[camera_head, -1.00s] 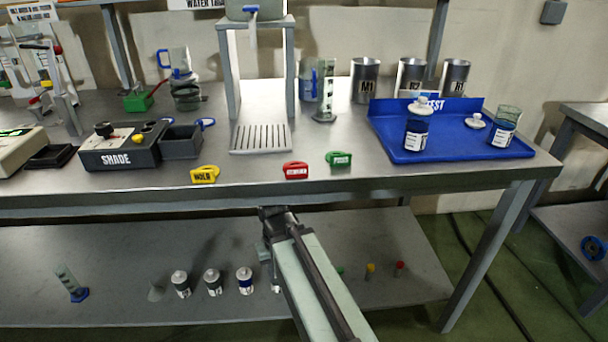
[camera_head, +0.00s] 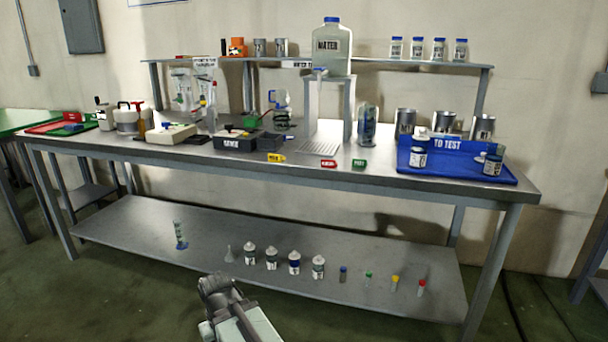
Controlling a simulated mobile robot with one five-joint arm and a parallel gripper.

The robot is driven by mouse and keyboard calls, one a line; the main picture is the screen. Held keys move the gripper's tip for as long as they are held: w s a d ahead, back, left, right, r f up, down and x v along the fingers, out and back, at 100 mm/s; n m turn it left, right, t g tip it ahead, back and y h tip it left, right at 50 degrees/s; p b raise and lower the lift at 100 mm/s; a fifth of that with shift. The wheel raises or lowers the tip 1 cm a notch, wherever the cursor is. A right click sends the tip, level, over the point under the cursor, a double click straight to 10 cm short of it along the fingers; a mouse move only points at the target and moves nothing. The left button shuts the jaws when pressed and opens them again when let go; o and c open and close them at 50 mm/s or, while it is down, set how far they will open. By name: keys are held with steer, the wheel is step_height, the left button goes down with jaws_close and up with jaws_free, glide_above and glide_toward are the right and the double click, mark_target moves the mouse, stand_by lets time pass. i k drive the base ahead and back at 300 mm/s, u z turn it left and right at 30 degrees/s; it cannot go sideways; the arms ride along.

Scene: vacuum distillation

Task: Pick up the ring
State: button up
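I cannot clearly make out a ring in the current view. My gripper (camera_head: 217,284) is at the lower middle, low in front of the steel bench (camera_head: 330,182). It appears in front of the front edge of the bench's lower shelf (camera_head: 150,222). The gripper is small and dark, its fingers are hard to separate, and I see nothing clearly held in it.
Several small bottles, including a blue-labelled one (camera_head: 294,263), and capped tubes stand on the lower shelf. A blue tray (camera_head: 415,164) is on the bench top at right. A water jug (camera_head: 331,48) stands high behind. The green floor (camera_head: 110,295) in front is open.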

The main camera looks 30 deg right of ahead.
mark_target(325, 162)
steer(key=z, duration=0.1)
steer(key=i, duration=0.95)
steer(key=u, duration=0.3)
